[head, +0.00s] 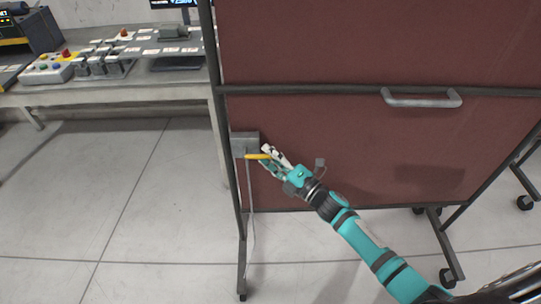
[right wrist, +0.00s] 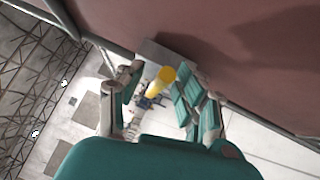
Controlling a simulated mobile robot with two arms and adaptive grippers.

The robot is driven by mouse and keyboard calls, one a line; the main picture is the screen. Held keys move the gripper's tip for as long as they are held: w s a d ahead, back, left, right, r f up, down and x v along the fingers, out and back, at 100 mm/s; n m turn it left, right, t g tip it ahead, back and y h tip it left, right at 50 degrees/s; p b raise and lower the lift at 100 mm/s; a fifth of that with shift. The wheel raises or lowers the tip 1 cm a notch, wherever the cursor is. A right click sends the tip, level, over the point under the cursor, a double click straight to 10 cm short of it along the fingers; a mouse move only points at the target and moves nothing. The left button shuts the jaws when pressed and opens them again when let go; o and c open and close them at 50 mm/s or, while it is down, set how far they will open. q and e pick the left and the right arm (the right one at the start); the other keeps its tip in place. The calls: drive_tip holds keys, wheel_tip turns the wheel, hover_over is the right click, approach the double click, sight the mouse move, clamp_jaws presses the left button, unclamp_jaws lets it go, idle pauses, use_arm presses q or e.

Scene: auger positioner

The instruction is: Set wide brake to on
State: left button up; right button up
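A grey box (head: 244,143) with a yellow lever (head: 257,156) is mounted at the left edge of a dark red panel. The lever sticks out to the right, about level, in the head view. I cannot read any label marking it as the wide brake. My right gripper (head: 268,161) is at the lever's tip. In the right wrist view, the yellow lever (right wrist: 162,82) lies between the spread fingers of the right gripper (right wrist: 155,98), with gaps on both sides. The grey box (right wrist: 158,54) is just beyond the fingers. My left gripper is out of view.
The red panel (head: 340,150) stands in a dark wheeled frame with a grey handle (head: 421,98). A workbench (head: 120,93) with a button box (head: 47,70) and small switches stands at the left. The floor before the bench is clear.

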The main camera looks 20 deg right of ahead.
clamp_jaws()
drive_tip(key=shift+r, duration=0.15)
drive_tip(key=shift+r+p, duration=0.1)
drive_tip(key=shift+p, duration=0.4)
